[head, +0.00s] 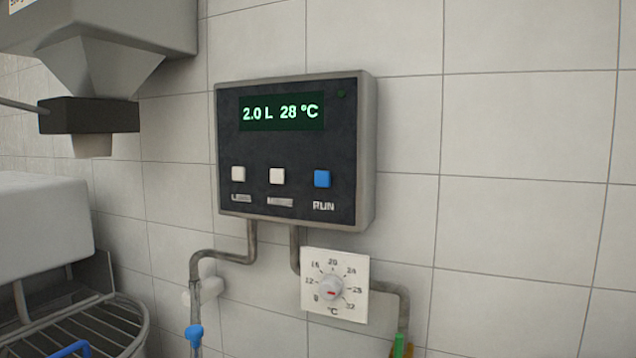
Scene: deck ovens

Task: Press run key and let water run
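The blue RUN key (322,178) is at the right of the key row on a dark control box (290,150) fixed to the tiled wall. Two white keys, one (238,174) at the left and one (277,176) in the middle, sit beside it. The green display (281,112) reads 2.0 L 28 °C. A small dark green lamp (341,94) is at the box's upper right. No running water is visible. Neither of my grippers is in view.
A white temperature dial (331,287) is below the box, with pipes (222,256) around it. A blue valve handle (194,333) is at the lower left. A grey hopper machine (100,60) and a bowl with a wire guard (70,318) stand left. The right wall is clear.

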